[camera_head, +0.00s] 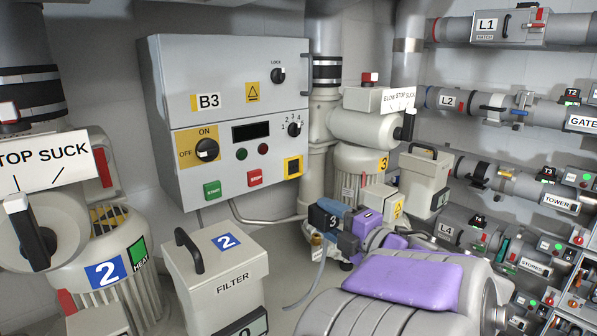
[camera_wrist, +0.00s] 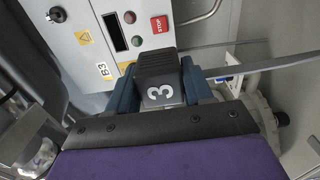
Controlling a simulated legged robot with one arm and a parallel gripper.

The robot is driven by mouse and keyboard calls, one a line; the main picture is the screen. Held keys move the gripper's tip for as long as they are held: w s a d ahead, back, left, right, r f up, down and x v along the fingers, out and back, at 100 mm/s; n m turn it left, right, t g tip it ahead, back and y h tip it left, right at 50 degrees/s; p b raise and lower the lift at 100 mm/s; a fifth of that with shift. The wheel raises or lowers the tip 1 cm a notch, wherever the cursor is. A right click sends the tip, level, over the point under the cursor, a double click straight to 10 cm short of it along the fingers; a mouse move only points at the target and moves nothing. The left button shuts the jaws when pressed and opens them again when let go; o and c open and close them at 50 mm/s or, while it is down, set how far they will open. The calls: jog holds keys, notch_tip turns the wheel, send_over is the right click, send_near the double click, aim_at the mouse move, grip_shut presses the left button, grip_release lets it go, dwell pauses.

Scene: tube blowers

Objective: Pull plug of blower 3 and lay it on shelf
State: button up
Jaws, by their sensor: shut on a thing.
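The plug (camera_head: 323,221) is a dark block marked "3". My gripper (camera_head: 338,220) is shut on it, in front of blower 3 (camera_head: 358,165), which carries a yellow "3" label. In the wrist view the plug (camera_wrist: 161,92) sits between the two blue fingers of my gripper (camera_wrist: 160,88), its number facing the camera. A grey cable (camera_head: 321,268) hangs below the plug in the head view. I cannot tell whether the plug touches a socket; the contact side is hidden. No shelf can be clearly made out.
Cabinet B3 (camera_head: 225,125) stands behind on the left, with knobs and buttons. A filter box (camera_head: 215,275) and blower 2 (camera_head: 105,260) are at the front left. Pipes with labelled valves (camera_head: 500,110) line the right wall. A grey box with a handle (camera_head: 425,180) stands right of blower 3.

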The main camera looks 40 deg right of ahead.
jog(key=shift+f+b, duration=9.6)
jog(key=shift+f, duration=3.1)
jog(key=shift+f+b, duration=1.1)
jog(key=shift+f, duration=0.15)
jog(key=shift+r, duration=0.1)
jog(key=shift+r+p, duration=2.05)
jog(key=shift+r, duration=0.4)
